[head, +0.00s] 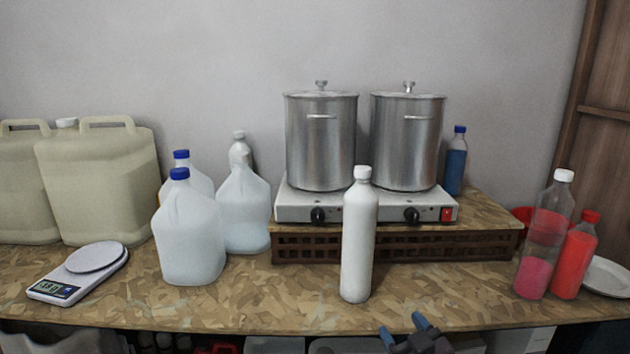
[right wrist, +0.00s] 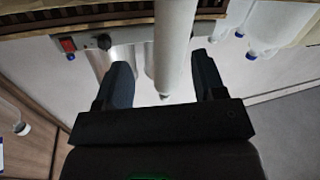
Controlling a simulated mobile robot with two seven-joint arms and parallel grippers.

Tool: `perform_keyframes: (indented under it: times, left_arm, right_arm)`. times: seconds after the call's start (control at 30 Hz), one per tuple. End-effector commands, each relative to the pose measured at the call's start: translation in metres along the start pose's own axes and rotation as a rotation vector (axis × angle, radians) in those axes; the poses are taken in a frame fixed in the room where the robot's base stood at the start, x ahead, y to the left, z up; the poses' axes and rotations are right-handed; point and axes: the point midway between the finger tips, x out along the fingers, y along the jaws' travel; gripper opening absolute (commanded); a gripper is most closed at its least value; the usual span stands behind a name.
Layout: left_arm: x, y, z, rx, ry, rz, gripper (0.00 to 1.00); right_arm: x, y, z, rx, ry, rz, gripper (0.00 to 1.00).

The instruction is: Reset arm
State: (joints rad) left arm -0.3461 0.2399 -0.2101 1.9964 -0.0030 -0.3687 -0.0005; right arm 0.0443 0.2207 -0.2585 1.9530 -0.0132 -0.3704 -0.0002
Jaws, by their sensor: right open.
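My right gripper (head: 404,328) shows at the bottom of the head view, by the table's front edge. Its two blue fingertips are apart and nothing is held. In the right wrist view the picture is upside down, and the open fingers (right wrist: 162,78) frame a white bottle (right wrist: 174,40) beyond them. In the head view this white bottle (head: 360,240) stands upright near the front edge, to the left of the gripper and apart from it. My left gripper is not in view.
A double hot plate (head: 365,206) with two steel pots (head: 320,145) stands on a wooden crate behind the bottle. Jugs (head: 192,240), a scale (head: 80,272) and large canisters (head: 100,180) are at left. Red-liquid bottles (head: 575,258) and a plate (head: 607,277) are at right.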

Motion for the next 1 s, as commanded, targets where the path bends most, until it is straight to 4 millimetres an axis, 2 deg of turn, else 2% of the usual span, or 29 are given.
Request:
perform_keyframes:
  times: [0.03, 0.1, 0.27, 0.4, 0.5, 0.6, 0.73, 0.83, 1.0]
  left_arm:
    - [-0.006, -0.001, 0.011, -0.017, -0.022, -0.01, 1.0]
    - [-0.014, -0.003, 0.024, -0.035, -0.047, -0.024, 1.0]
    - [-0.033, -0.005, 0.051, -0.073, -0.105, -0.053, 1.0]
    - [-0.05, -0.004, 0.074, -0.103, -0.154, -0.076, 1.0]
    - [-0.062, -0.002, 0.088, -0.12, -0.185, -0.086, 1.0]
    - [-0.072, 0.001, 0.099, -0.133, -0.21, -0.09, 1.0]
    - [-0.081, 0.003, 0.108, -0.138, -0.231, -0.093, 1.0]
    - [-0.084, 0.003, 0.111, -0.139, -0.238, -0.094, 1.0]
    - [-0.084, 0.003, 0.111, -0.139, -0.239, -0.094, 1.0]
  right_arm:
    - [-0.018, 0.003, 0.023, 0.028, -0.045, 0.018, 0.64]
    - [-0.04, 0.007, 0.049, 0.058, -0.097, 0.043, 0.64]
    - [-0.097, 0.013, 0.109, 0.112, -0.229, 0.099, 0.64]
    - [-0.153, 0.012, 0.159, 0.151, -0.353, 0.142, 0.64]
    - [-0.193, 0.006, 0.188, 0.175, -0.437, 0.162, 0.64]
    - [-0.225, -0.003, 0.208, 0.194, -0.503, 0.171, 0.64]
    - [-0.253, -0.009, 0.223, 0.206, -0.557, 0.178, 0.64]
    - [-0.261, -0.011, 0.228, 0.209, -0.574, 0.179, 0.64]
    - [-0.263, -0.012, 0.229, 0.209, -0.577, 0.179, 0.64]
